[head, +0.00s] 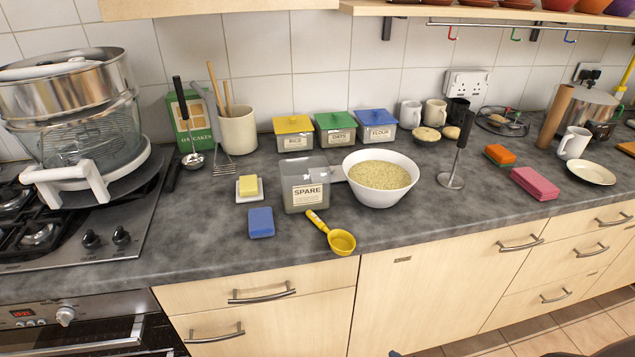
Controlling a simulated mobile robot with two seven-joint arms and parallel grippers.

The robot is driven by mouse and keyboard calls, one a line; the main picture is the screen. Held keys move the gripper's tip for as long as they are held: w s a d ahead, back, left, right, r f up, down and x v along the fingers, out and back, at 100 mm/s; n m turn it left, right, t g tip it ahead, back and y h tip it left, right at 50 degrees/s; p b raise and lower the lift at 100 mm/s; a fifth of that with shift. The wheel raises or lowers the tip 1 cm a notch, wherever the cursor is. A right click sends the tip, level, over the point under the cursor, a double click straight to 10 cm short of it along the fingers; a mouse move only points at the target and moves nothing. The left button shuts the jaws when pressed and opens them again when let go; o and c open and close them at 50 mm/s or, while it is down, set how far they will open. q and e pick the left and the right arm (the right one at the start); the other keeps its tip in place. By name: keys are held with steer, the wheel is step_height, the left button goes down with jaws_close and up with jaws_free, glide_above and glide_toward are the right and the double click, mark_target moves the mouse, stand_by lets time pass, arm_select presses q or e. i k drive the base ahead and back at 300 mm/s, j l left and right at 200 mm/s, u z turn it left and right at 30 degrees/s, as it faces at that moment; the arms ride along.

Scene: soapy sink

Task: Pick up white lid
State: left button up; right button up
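No white lid shows clearly. A small pale grey-white flat piece (338,174) shows between the SPARE container and the white bowl; most of it is hidden, and I cannot tell whether it is a lid. The clear SPARE container (305,187) stands on the counter with no coloured lid like those on the three canisters. The white bowl (381,181) to its right is full of grain. The RICE (294,134), OATS (335,130) and FLOUR (377,126) canisters have yellow, green and blue lids. Neither gripper is in view.
A yellow scoop (333,236) lies near the front edge, right of a blue sponge (261,222). A butter dish (249,188) sits left of SPARE. A masher (456,155) stands right of the bowl. The front counter (440,225) right of the scoop is clear.

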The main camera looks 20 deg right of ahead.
mark_target(337, 176)
steer(key=k+l+u, duration=0.2)
steer(key=l, duration=0.25)
steer(key=l+u, duration=0.2)
steer(key=l, duration=0.25)
steer(key=k+l+u, duration=0.2)
steer(key=l, duration=0.2)
steer(key=i, duration=0.1)
